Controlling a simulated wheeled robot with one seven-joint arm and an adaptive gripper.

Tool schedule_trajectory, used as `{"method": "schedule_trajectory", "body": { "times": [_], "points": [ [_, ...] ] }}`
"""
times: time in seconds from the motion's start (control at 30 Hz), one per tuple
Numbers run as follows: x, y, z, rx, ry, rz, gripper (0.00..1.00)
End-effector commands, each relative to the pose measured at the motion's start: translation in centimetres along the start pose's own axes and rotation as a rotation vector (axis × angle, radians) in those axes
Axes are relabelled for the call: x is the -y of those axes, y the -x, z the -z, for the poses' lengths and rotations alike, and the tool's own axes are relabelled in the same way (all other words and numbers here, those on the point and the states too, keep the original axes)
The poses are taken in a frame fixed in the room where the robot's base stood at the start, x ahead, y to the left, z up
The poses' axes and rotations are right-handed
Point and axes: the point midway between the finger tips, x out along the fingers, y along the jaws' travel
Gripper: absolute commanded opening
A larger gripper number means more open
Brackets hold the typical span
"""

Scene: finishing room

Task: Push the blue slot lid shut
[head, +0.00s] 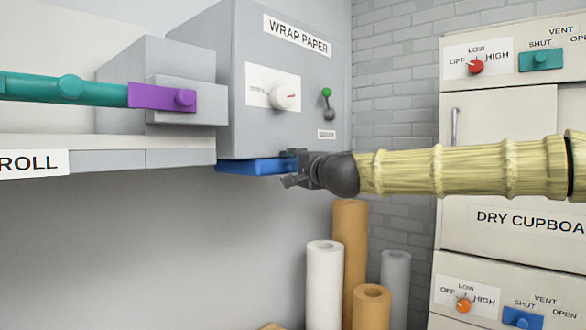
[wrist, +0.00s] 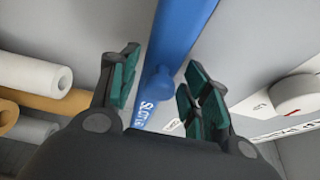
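The blue slot lid (head: 255,166) lies along the lower edge of the grey WRAP PAPER box (head: 290,120) in the head view, jutting out below its face. In the wrist view the lid (wrist: 182,30) runs away from me, with a round blue knob and part of a white "SLOT" label. My gripper (head: 295,167) is at the lid's right end, which it partly hides. In the wrist view my gripper (wrist: 160,88) is open, with one green-padded finger on each side of the lid's knob. I cannot tell whether the fingers touch it.
A white dial (head: 284,96) and a green-tipped toggle (head: 327,104) sit on the box above my gripper. Upright paper rolls (head: 325,285) stand below my arm. The dry cupboard (head: 500,115) is at right. A shelf with a teal bar (head: 70,88) is at left.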

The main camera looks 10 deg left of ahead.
Motion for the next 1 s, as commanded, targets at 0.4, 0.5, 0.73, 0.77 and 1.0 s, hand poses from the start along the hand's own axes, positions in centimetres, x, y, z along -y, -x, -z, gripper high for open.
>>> {"method": "schedule_trajectory", "body": {
  "times": [0.4,0.5,0.73,0.77,1.0],
  "points": [
    [0.1,2.7,0.0,0.001,0.000,0.001,0.47],
    [0.0,4.5,0.0,0.001,0.001,0.000,0.47],
    [0.0,8.7,-0.1,0.001,0.000,0.000,0.47],
    [0.0,9.1,0.0,0.001,0.000,0.000,0.47],
    [-0.1,11.5,-0.1,0.001,0.001,-0.001,0.47]
  ]
}}
